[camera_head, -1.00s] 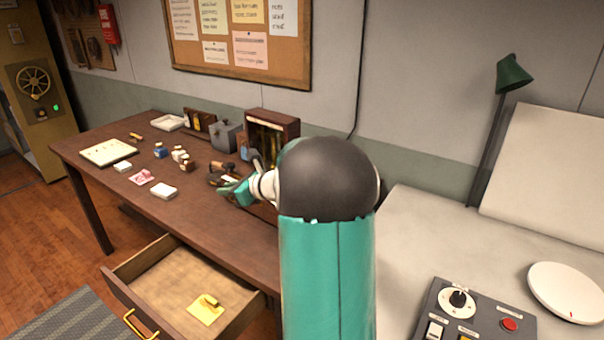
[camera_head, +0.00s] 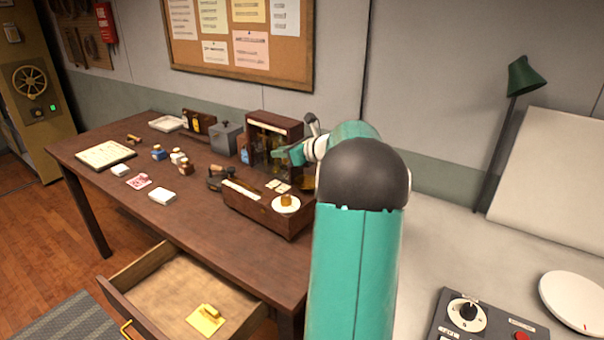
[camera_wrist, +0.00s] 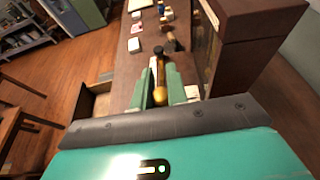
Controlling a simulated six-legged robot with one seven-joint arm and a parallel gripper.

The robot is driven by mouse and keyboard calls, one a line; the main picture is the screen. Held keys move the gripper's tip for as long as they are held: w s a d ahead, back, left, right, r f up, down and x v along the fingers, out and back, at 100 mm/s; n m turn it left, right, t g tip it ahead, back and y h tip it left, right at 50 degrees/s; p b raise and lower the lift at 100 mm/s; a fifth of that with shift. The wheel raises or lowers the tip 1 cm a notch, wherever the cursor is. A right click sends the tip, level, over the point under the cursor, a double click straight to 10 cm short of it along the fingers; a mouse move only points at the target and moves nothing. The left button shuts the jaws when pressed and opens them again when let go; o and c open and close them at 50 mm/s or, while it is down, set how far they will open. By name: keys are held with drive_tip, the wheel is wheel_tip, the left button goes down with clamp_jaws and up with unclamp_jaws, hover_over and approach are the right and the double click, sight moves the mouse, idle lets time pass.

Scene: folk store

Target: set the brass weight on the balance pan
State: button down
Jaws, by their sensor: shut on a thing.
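A low wooden balance box (camera_head: 262,212) stands at the table's right end, with a round white pan (camera_head: 286,208) on top. A small brass cylinder (camera_head: 286,198), which looks like a brass weight, sits on the pan. My gripper (camera_head: 285,156) is above and behind the pan, in front of the dark wooden cabinet. In the wrist view my gripper (camera_wrist: 161,88) is shut on a long brass-coloured thing (camera_wrist: 160,94) with a dark round end. I cannot tell what this held thing is; the head view does not show it clearly.
The wooden cabinet (camera_head: 275,122) stands close to my gripper, with a grey box (camera_head: 226,138) to its left. A dark-handled tool (camera_head: 218,178) lies left of the balance. The drawer (camera_head: 168,288) is open in front, with a yellow note (camera_head: 205,322) inside.

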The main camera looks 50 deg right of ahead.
sight(294, 171)
drive_tip(key=d+f, duration=0.2)
drive_tip(key=d, duration=0.1)
drive_tip(key=d+f, duration=0.5)
drive_tip(key=shift+s+d, duration=0.25)
drive_tip(key=shift+d, duration=0.05)
drive_tip(key=shift+s+f, duration=0.15)
drive_tip(key=shift+f, duration=0.2)
wheel_tip(294, 171, down, 3)
drive_tip(key=shift+d+r, duration=0.15)
